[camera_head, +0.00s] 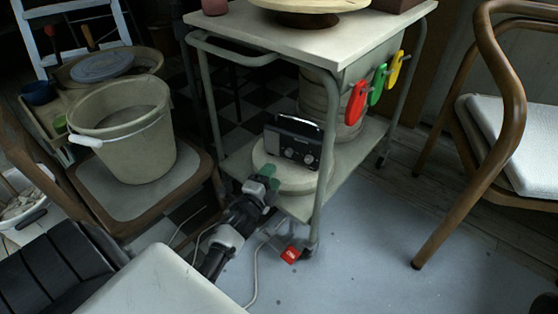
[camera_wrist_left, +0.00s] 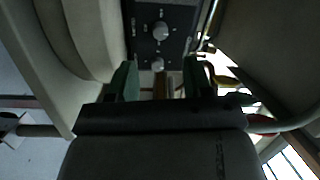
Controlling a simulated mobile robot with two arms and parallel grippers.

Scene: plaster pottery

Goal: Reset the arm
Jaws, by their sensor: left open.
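My left gripper (camera_head: 268,177) reaches in from the lower left in the head view, at the near side of a metal cart. It is open, with its green fingertips close in front of a dark radio (camera_head: 293,142). The radio stands on a round pale lidded tub on the cart's lower shelf. In the left wrist view the two green fingers of the gripper (camera_wrist_left: 160,82) are spread apart, with nothing clearly held between them. The radio's dark panel and silver knobs (camera_wrist_left: 160,30) show just beyond them. My right gripper is not in view.
The cart (camera_head: 330,45) has a pale top and thin metal legs close to my arm. A bucket (camera_head: 122,130) stands on a chair at left. A wooden chair (camera_head: 515,130) is at right. Floor (camera_head: 380,250) is clear at lower right, and a cable lies near my arm.

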